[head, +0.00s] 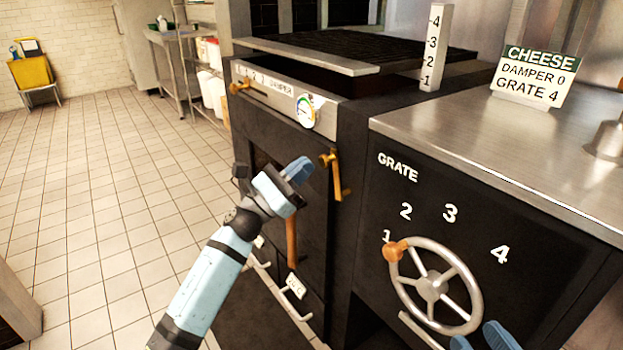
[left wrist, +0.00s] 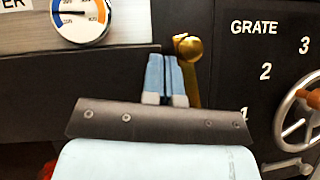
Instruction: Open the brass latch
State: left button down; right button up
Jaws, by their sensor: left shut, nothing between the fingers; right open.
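The brass latch (head: 335,172) is on the dark oven front, near the right edge of the door, with its knob on top and its bar hanging down. In the left wrist view the latch (left wrist: 189,48) shows its round knob just right of and beyond my fingertips, and part of its bar is hidden behind them. My left gripper (head: 299,170) is shut and empty, to the left of the latch; whether it touches the latch I cannot tell. My right gripper (head: 486,338) is open at the bottom edge, below the grate wheel, and only its blue fingertips show.
The grate wheel (head: 432,286) with an orange knob is on the cabinet to the right. A dial gauge (head: 306,111) and the brass damper knob (head: 240,87) sit above the door. A wooden handle (head: 291,242) is below my left gripper. Tiled floor is clear at left.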

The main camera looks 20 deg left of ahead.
pick_arm(q)
jog(key=s+a+f+p, duration=0.2)
jog(key=s+a+f, duration=0.1)
jog(key=a, duration=0.6)
jog(key=shift+a+f+p, duration=0.35)
jog(key=shift+a+f, duration=0.05)
jog(key=shift+f, duration=0.35)
pick_arm(e)
jog(key=shift+s+a+f+m+g, duration=0.3)
jog(key=shift+m+g, duration=0.1)
jog(key=shift+m, duration=0.1)
